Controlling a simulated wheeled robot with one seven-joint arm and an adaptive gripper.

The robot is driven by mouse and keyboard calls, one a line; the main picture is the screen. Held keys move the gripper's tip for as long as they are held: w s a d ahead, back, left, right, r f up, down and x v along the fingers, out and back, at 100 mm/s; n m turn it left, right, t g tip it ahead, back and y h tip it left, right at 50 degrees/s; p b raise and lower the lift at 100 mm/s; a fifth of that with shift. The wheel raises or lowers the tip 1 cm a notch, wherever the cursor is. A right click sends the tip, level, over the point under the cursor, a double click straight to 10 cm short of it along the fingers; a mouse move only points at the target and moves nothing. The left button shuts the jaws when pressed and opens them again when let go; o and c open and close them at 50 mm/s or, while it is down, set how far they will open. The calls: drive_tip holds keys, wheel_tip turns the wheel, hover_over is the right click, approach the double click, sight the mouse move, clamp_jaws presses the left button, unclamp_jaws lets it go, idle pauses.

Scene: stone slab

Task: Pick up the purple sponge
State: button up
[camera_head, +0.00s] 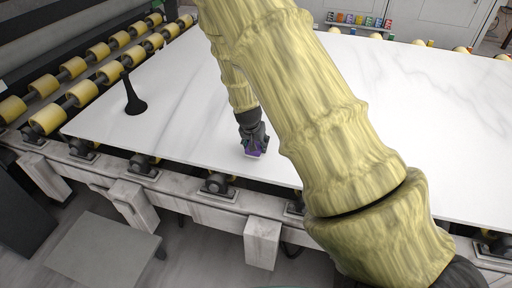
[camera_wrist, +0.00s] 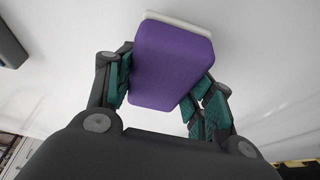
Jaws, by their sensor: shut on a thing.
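The purple sponge (camera_wrist: 170,65) fills the middle of the wrist view, with a pale layer along its far edge. My gripper (camera_wrist: 165,85) is shut on it, with one green-padded finger on each side. In the head view the sponge (camera_head: 257,148) is small and partly hidden by my gripper (camera_head: 253,143), close to the near edge of the white stone slab (camera_head: 190,110). I cannot tell whether the sponge touches the slab or is just above it.
A black, wide-based, thin-topped object (camera_head: 133,98) stands on the slab's left part. Yellow rollers (camera_head: 80,92) run along the left side. A row of small coloured items (camera_head: 358,20) lies at the back. My arm hides the slab's middle; the slab between the black object and my gripper is clear.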

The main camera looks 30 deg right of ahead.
wheel_tip(320, 180, up, 2)
drive_tip(key=shift+r+b, duration=0.1)
drive_tip(key=shift+b, duration=0.25)
drive_tip(key=s+a+b, duration=0.1)
drive_tip(key=s+a, duration=0.3)
drive_tip(key=s, duration=0.3)
drive_tip(key=s+a+r+b, duration=0.1)
drive_tip(key=s+a+b, duration=0.1)
drive_tip(key=s+a, duration=0.2)
drive_tip(key=s, duration=0.2)
drive_tip(key=shift+s+a+r, duration=0.2)
drive_tip(key=shift+s+r, duration=0.1)
drive_tip(key=shift+s, duration=0.05)
drive_tip(key=shift+o, duration=0.4)
